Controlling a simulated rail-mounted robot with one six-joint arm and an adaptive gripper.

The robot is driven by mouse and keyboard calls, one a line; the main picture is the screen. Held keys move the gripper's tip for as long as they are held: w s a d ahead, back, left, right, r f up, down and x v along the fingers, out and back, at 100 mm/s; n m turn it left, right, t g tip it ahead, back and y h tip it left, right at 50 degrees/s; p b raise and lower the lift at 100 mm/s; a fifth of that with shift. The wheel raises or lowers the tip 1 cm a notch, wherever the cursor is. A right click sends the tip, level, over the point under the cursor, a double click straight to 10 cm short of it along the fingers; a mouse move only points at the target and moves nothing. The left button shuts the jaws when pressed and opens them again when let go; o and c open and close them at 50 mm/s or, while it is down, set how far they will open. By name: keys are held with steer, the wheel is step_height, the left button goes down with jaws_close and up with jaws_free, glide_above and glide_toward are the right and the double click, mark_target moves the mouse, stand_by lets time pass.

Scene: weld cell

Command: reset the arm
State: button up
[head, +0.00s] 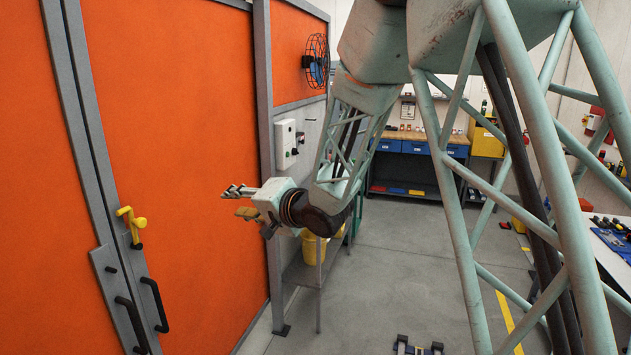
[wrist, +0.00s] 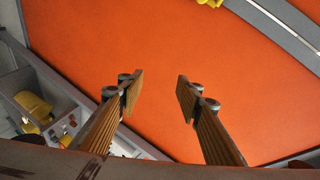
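My gripper (head: 238,202) is in the middle of the head view, stretched out to the left toward a large orange panel (head: 195,130). In the wrist view my gripper (wrist: 160,97) has its two fingers well apart, with nothing between them. Behind the fingers is the same orange surface (wrist: 150,50). I see no contact between the fingers and the panel.
A yellow latch (head: 132,224) and black handles (head: 153,303) are on the grey door frame at left. A fan (head: 316,62) and a white box (head: 286,143) are on the wall. A yellow bucket (head: 312,247) stands below my gripper.

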steer(key=s+d+r+t+h+b, duration=0.1)
steer(key=s+d+r+h, duration=0.15)
steer(key=d, duration=0.65)
steer(key=s+d+r+t+h+b, duration=0.1)
steer(key=d+r+h, duration=0.15)
steer(key=d, duration=0.75)
steer(key=s+d+g+h+b, duration=0.25)
steer(key=s+d+h, duration=0.25)
steer(key=s+d, duration=0.8)
steer(key=s+d+f+n+g+h+b, duration=0.1)
steer(key=s+d+f, duration=0.1)
steer(key=s+d, duration=0.5)
steer(key=s+d+f+g+h+b, duration=0.1)
steer(key=s+d+f, duration=0.15)
steer(key=s, duration=0.75)
steer(key=s+f+n+g+b, duration=0.1)
steer(key=s+f, duration=0.1)
steer(key=s, duration=0.9)
steer(key=s+d+f+n+g+b, duration=0.1)
steer(key=s+f+g, duration=0.1)
steer(key=s, duration=0.9)
steer(key=shift+s+d+f+y, duration=0.2)
steer(key=shift+s+f+y, duration=0.05)
steer(key=shift+f+y, duration=0.05)
